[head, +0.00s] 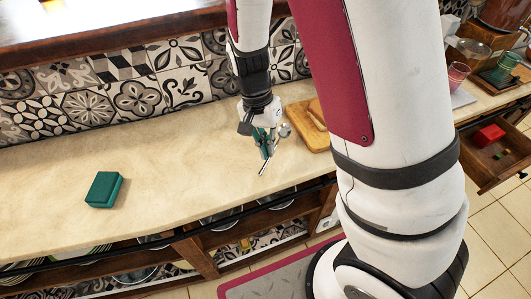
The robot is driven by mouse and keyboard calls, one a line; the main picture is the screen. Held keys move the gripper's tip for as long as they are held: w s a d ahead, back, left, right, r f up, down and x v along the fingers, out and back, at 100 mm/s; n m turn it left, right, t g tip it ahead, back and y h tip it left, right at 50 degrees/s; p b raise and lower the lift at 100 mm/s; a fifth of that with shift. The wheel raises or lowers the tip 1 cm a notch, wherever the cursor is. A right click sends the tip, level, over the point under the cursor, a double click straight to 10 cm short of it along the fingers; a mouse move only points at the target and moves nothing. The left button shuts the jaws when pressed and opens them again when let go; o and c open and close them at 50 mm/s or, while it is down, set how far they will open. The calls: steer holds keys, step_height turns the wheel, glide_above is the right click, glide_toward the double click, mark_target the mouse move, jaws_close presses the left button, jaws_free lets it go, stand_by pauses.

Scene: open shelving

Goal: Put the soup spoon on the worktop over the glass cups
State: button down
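My gripper (265,148) hangs just above the back-middle part of the pale worktop (190,165), left of a wooden board. Its teal fingers are closed around a shiny metal utensil that looks like the soup spoon (264,168). The spoon is tilted, with its thin handle pointing down and left and its rounded end up at the right of the fingers. I cannot tell whether the handle tip touches the worktop. On the open shelf below the worktop are partly hidden dishes (225,222); I cannot tell which are glass cups.
A teal box (104,189) lies on the worktop at left. The wooden board (308,124) lies right of my gripper, partly behind my arm. At far right are a pink cup (458,76), green cups (507,66) and an open drawer (491,157). The worktop between box and gripper is clear.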

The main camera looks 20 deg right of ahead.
mark_target(268, 165)
steer(key=shift+w+a+f, duration=0.15)
steer(key=shift+w+f, duration=0.05)
steer(key=shift+w, duration=0.15)
steer(key=shift+w+x, duration=0.15)
steer(key=shift+x, duration=0.65)
steer(key=shift+w+x, duration=0.1)
steer(key=shift+x, duration=0.65)
steer(key=shift+a+f, duration=0.1)
steer(key=shift+f, duration=0.1)
steer(key=c, duration=2.3)
jaws_free()
steer(key=o, duration=0.5)
